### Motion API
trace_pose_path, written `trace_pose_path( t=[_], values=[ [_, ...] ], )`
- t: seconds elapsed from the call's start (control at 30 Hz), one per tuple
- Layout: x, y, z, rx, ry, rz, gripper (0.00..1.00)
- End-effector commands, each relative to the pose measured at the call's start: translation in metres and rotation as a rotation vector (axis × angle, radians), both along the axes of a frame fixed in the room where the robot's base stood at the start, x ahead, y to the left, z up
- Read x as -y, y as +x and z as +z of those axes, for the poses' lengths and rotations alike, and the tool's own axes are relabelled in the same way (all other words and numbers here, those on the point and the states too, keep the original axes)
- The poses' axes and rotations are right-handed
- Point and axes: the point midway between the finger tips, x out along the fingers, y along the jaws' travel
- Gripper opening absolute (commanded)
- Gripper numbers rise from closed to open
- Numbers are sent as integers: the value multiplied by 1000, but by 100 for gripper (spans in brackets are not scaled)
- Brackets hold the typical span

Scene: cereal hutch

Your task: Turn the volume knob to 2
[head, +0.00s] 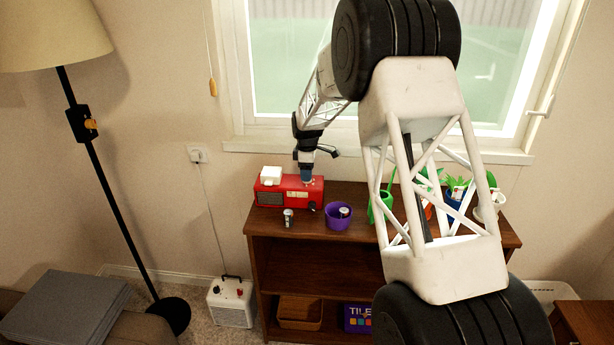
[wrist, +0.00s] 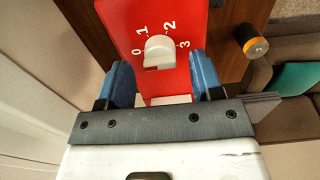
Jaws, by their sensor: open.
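The red radio (head: 272,198) stands on the left end of the wooden shelf top. In the wrist view its red face (wrist: 178,18) carries a white volume knob (wrist: 159,50) with the marks 0, 1, 2 and 3 around it. I cannot tell which mark the knob points to. My gripper (wrist: 160,62) is open, with one blue finger on each side of the knob and a visible gap to each. In the head view my gripper (head: 306,176) is over the right part of the radio, and the knob is not discernible there.
A white block (head: 270,175) sits on the radio. A battery (head: 288,218) stands in front of it; a purple bowl (head: 336,222) holding a small cylinder is to the right. Potted plants (head: 456,194) stand further right, partly behind my arm. A window is behind.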

Motion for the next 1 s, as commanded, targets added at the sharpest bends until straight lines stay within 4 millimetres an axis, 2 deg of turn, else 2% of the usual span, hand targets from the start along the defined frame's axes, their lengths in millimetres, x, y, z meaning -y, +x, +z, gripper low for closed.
trace_pose_path(
  t=[0.2,0.57,0.87,0.9,1.0],
  values=[
    [0,0,-17,-2,-1,0,60],
    [0,0,-19,-1,0,0,60],
    [0,0,-19,-1,0,0,14],
    [0,0,-19,-1,0,0,11],
    [0,0,-19,-1,0,-2,11]
  ],
)
